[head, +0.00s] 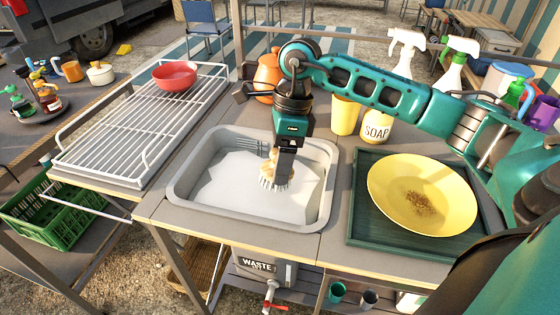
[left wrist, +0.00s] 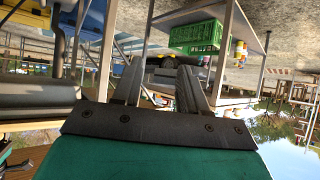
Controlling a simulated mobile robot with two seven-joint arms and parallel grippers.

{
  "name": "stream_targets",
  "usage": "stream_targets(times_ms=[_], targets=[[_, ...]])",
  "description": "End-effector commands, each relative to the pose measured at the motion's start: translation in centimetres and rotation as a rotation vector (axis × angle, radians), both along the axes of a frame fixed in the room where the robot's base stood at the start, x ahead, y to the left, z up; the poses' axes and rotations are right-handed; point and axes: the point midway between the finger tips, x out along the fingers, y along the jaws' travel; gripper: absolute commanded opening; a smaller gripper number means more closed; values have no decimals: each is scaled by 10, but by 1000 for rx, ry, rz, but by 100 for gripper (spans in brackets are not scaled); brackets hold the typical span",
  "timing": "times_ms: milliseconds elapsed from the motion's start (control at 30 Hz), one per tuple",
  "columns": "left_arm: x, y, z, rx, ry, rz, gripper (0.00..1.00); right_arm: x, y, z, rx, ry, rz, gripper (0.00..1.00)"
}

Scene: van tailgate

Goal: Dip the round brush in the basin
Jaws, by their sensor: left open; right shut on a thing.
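The round brush (head: 274,172) has a tan wooden body and pale bristles pointing down. My right gripper (head: 284,160) is shut on it from above. The brush is over the grey basin (head: 183,190), inside its rim as seen from the head. The basin holds whitish, cloudy water (head: 225,180). The bristle tips look at or just in the water surface; I cannot tell how deep. My left gripper (left wrist: 158,88) shows in the left wrist view, open with nothing between its fingers. It is not in the head view.
A yellow plate (head: 390,190) with brown crumbs lies on a green tray (head: 365,235) right of the basin. A white rack (head: 110,135) with a red bowl (head: 175,75) stands left. A soap jar (head: 376,127) and yellow cup (head: 344,117) stand behind the basin.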

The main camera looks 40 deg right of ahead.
Motion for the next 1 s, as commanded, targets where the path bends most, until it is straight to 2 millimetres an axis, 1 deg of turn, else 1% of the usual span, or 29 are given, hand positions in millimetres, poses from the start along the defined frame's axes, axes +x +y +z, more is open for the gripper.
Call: stream_targets(times_ms=[33, 400, 500, 633, 1000], targets=[[-1, 1, 4, 4, 4, 1, 43, 0, 0, 10, 0, -2, -1, 47], [-7, 13, 16, 23, 4, 17, 43, 0, 0, 47, 0, -1, 0, 47], [-8, 14, 20, 24, 8, 18, 43, 0, 0, 55, 0, -1, 0, 47], [-9, 13, 23, 23, 10, 18, 43, 0, 0, 60, 0, -1, 0, 47], [-8, 9, 24, 17, 9, 14, 43, 0, 0, 60, 0, -1, 0, 47]])
